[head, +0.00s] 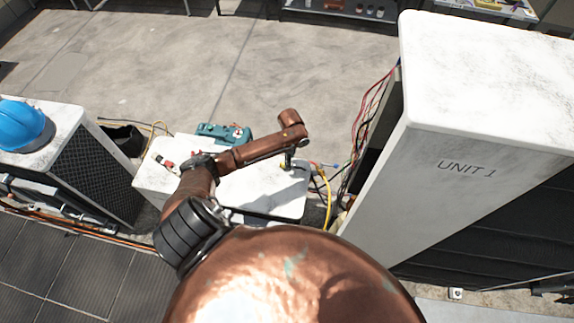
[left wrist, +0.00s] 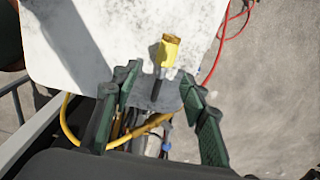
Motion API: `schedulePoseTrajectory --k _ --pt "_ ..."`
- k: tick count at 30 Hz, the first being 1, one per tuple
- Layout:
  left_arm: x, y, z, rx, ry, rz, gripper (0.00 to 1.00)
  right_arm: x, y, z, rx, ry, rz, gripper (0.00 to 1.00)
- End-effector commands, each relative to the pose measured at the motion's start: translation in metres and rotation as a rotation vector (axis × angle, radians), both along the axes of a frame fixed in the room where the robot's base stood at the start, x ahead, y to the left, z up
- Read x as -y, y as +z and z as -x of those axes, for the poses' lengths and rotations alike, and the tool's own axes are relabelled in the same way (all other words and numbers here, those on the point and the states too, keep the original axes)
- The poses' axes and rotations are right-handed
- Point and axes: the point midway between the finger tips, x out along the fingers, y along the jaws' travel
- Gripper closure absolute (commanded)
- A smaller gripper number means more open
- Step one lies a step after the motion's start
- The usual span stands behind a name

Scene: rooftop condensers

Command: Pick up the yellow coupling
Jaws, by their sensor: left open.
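The yellow coupling (left wrist: 167,53) shows in the left wrist view on a white surface (left wrist: 75,40), near its edge. It has a yellow body and a brass-coloured end, and a dark narrow shape extends from it towards my gripper. My left gripper (left wrist: 159,77) is open, with its green fingers apart on either side of the line to the coupling. The yellow body lies just beyond the fingertips, not clasped. In the head view my left gripper (head: 287,160) is small and dark over the right part of the white top (head: 255,190); I cannot make out the coupling there.
The tall white condenser marked UNIT 1 (head: 480,110) stands close on the right, with red and black wires beside it. A yellow hose (head: 327,195) hangs by the white top's right edge. A teal device (head: 222,133) sits behind my arm. A blue hard hat (head: 18,125) rests on the left unit.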

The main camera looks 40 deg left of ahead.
Motion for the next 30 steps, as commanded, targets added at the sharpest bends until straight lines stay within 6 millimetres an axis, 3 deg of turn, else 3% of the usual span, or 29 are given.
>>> schedulePoseTrajectory --k 2,5,10,18,30 --pt "0.0 -0.009 -0.001 -0.001 0.003 0.002 0.6 0.001 0.001 0.013 -0.017 -0.003 0.001 0.0" --pt "0.0 -0.024 -0.004 0.0 0.002 0.001 0.6 0.001 0.003 0.015 -0.019 -0.004 0.001 0.0" --pt "0.0 -0.044 -0.005 0.001 -0.001 0.0 0.6 0.0 0.004 -0.002 0.001 0.0 0.0 0.0" --pt "0.001 -0.048 -0.006 0.003 -0.004 -0.001 0.6 -0.002 0.005 -0.019 0.024 0.004 -0.002 0.0" --pt "0.001 -0.048 -0.006 0.002 -0.003 0.0 0.86 -0.002 0.004 -0.001 0.002 -0.002 -0.002 0.0"
